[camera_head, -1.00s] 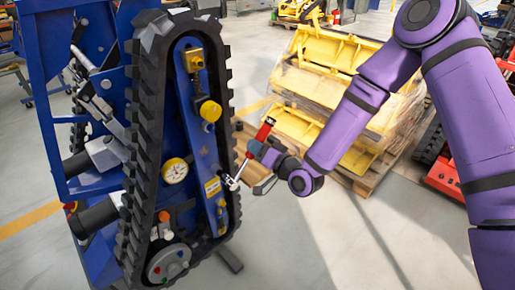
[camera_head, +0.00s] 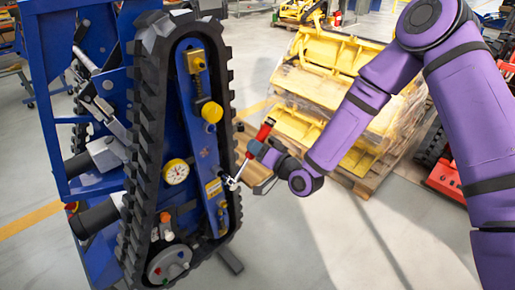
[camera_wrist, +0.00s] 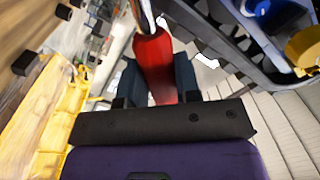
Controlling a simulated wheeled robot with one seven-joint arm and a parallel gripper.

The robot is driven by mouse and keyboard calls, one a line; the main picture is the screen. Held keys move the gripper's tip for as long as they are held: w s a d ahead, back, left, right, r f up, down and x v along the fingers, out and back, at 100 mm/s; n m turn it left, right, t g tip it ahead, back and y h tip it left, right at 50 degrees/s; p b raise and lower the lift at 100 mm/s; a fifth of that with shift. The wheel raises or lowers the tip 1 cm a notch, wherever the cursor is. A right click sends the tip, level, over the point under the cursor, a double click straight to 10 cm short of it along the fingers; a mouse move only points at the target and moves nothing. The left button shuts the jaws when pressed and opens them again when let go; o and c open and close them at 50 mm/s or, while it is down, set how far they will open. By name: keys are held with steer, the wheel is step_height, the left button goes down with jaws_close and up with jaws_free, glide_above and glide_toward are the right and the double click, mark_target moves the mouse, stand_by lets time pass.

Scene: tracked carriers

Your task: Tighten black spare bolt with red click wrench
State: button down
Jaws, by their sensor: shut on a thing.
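The red click wrench (camera_head: 264,130) has a red handle and a bright metal shaft. My gripper (camera_head: 257,148) is shut on its handle, which also shows between the dark fingers in the wrist view (camera_wrist: 155,68). The wrench slants down and left. Its head (camera_head: 231,183) is at the right side of the blue panel inside the black track, beside a yellow label. I cannot tell whether the head sits on a bolt or only lies in front of it. The black spare bolt cannot be made out; the wrench head may cover it.
The black rubber track (camera_head: 150,130) surrounds the blue panel (camera_head: 205,150), which bears yellow knobs. A round gauge (camera_head: 175,171) is left of the panel. Yellow carriers (camera_head: 335,60) stand on a pallet behind my arm. The floor at front right is clear.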

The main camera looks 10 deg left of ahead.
steer(key=shift+x, duration=0.85)
stand_by(1.2)
steer(key=shift+w+d+r, duration=0.1)
steer(key=shift+w+d, duration=0.05)
stand_by(0.4)
steer(key=shift+y, duration=0.3)
steer(key=c, duration=1.4)
jaws_free()
jaws_close()
